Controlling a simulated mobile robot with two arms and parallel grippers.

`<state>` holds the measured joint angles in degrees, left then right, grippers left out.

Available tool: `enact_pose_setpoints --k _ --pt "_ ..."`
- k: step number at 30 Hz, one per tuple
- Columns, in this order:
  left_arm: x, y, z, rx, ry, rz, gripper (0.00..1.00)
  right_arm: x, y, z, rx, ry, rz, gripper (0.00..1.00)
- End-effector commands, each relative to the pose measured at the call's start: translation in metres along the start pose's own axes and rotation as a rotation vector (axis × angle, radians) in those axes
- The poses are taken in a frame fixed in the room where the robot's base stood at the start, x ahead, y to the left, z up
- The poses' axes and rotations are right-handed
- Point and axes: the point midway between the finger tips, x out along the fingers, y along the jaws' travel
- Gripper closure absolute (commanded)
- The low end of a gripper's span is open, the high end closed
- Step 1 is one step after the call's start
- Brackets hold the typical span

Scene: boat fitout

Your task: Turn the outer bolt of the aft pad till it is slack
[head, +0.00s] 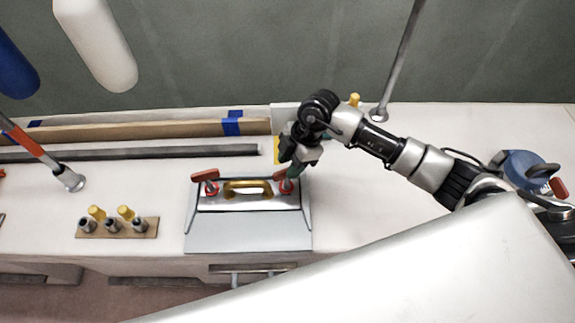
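My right gripper (294,163) reaches in from the right and points down over the right end of a grey box-like fitting. Its dark fingertips are at or just above a red-handled piece (286,186) there; I cannot tell whether they touch or are closed on it. A matching red-handled piece (206,177) stands at the fitting's left end, with a brass handle (247,188) between them. I cannot make out which part is the aft pad or its outer bolt; the gripper may hide it. My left gripper is not in view.
A wooden board (150,229) with several metal and yellow-topped pieces lies at left. Metal posts rise at left (70,178) and at the back right (396,60). A blue round item (524,168) sits at far right.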

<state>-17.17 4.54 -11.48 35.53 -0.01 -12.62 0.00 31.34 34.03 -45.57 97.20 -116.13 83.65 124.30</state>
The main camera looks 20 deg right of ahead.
Motion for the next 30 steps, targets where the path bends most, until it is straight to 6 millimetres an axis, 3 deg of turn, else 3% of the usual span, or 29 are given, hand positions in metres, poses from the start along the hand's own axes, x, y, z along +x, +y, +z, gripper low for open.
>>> enact_pose_setpoints --k 6,14,15,22,30 --pt "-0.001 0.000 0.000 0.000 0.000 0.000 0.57 0.018 0.000 0.000 -0.002 0.000 -0.001 0.62" --pt "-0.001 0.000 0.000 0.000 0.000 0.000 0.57 0.020 0.000 0.000 -0.002 -0.001 0.000 0.62" --pt "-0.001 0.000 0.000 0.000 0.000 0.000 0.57 0.020 0.000 0.000 -0.002 -0.001 0.000 0.63" --pt "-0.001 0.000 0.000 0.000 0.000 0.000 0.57 0.020 0.000 0.000 -0.002 -0.001 0.000 0.98" --pt "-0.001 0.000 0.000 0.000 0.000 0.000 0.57 0.019 0.000 0.000 -0.011 -0.001 -0.004 1.00"
